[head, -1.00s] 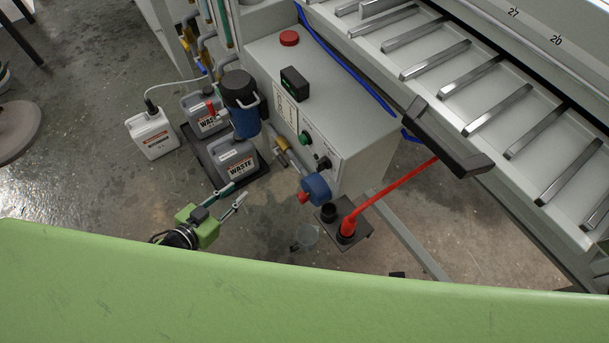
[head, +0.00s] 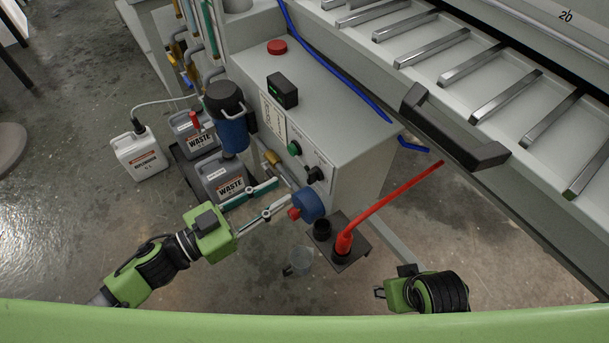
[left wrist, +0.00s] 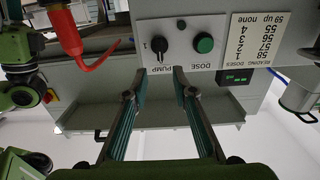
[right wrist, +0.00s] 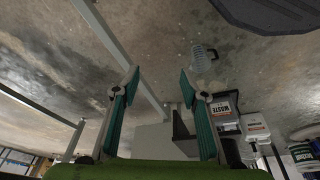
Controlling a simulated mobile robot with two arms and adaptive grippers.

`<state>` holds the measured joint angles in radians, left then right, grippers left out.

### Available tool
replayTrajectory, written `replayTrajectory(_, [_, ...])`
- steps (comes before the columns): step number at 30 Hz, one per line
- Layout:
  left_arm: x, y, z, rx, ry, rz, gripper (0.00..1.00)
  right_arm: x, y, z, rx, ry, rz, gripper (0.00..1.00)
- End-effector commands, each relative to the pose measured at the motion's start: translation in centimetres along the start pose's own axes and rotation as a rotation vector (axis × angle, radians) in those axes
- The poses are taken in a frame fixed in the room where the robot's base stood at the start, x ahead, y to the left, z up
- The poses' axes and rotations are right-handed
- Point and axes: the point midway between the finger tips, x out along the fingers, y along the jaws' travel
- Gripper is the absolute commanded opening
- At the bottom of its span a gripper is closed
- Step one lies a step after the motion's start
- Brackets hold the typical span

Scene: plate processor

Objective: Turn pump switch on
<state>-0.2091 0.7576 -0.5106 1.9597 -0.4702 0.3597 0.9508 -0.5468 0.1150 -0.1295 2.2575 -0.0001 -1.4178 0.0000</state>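The pump switch (head: 314,174) is a black rotary knob on the front of the grey cabinet, beside a green button (head: 294,148). In the left wrist view the knob (left wrist: 159,45) sits on a white plate marked PUMP and DOSE, upside down. My left gripper (head: 280,198) is open and empty, in front of the cabinet and apart from the knob. In the left wrist view its fingers (left wrist: 163,75) point at the plate, just below the knob in the picture. My right gripper (right wrist: 160,78) is open and empty; in the head view it (head: 381,292) is low at the right.
A blue round part (head: 309,204) protrudes below the knob. Waste canisters (head: 222,178) and a blue-black container (head: 232,130) stand left of the cabinet. A drawer handle (head: 450,140) projects at right.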

Motion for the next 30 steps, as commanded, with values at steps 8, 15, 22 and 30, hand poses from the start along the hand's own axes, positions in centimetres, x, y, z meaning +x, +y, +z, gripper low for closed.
replayTrajectory(8, [4.9, -0.1, -0.1, 0.002, 0.003, -0.001, 0.25, -0.8, 0.1, -0.2, 0.001, 0.007, 0.001, 0.40])
replayTrajectory(15, [7.6, -0.1, 0.0, 0.000, 0.001, -0.001, 0.25, -1.0, 0.1, 0.0, 0.001, 0.001, 0.001, 0.40])
replayTrajectory(22, [8.2, -0.1, 0.1, 0.000, -0.001, -0.002, 0.25, -1.5, 0.1, -0.5, 0.002, 0.015, 0.001, 0.40])
replayTrajectory(30, [8.2, 0.0, 0.1, 0.000, -0.001, -0.001, 0.00, -1.4, 0.1, -0.3, 0.002, 0.012, 0.001, 0.40])
